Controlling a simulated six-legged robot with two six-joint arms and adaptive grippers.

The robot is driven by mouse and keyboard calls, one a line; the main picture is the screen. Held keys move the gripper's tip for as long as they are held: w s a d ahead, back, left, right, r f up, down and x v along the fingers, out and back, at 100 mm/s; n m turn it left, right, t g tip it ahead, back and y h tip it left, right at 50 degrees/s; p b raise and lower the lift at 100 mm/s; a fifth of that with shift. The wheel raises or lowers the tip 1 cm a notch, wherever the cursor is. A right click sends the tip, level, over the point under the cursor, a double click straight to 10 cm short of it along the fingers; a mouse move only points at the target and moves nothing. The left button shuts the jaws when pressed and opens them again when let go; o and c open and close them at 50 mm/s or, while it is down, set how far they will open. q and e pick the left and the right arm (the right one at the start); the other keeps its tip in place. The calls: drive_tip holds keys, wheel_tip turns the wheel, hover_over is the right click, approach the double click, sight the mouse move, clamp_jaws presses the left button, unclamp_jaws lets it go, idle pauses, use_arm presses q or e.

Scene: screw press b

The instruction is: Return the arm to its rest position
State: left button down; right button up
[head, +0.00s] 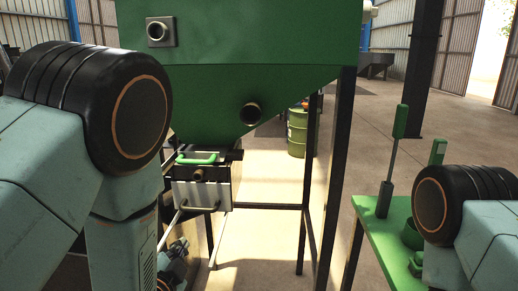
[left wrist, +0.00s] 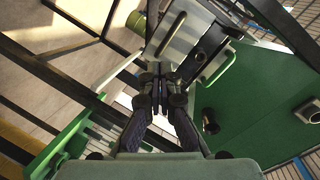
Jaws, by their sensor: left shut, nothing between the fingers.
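My left arm comes in from the left in the head view, its large joint in front of the machine. My left gripper (head: 179,246) shows small, low beside that arm, below the machine's white box. In the left wrist view the left gripper (left wrist: 158,72) has its fingers together with nothing between them. Past the fingertips is the white box (left wrist: 182,35), seen at an angle; I cannot tell the exact gap.
The green hopper (head: 235,90) stands on dark legs (head: 310,180), close in front. A green table (head: 385,235) with upright tools (head: 394,150) stands at right. A green barrel (head: 297,132) is behind. Floor between the legs and the table is clear.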

use_arm(q)
drive_tip(key=s+a+f+n+g, duration=0.2)
drive_tip(key=s+f+n+g, duration=0.2)
drive_tip(key=s+f, duration=0.4)
drive_tip(key=s+a+f+n+g, duration=0.2)
drive_tip(key=s+f+n+g, duration=0.2)
drive_tip(key=s+f, duration=0.4)
drive_tip(key=s+f+n+g+b, duration=0.1)
drive_tip(key=s+f+n+g, duration=0.1)
drive_tip(key=s+f, duration=0.3)
drive_tip(key=s+f+n+g+b, duration=0.1)
drive_tip(key=s+f+g, duration=0.4)
drive_tip(key=s, duration=0.9)
drive_tip(key=shift+s+a+f+n, duration=0.15)
drive_tip(key=shift+s+a+n, duration=0.15)
drive_tip(key=shift+n, duration=0.1)
drive_tip(key=shift+s+a, duration=0.1)
drive_tip(key=shift+s, duration=0.05)
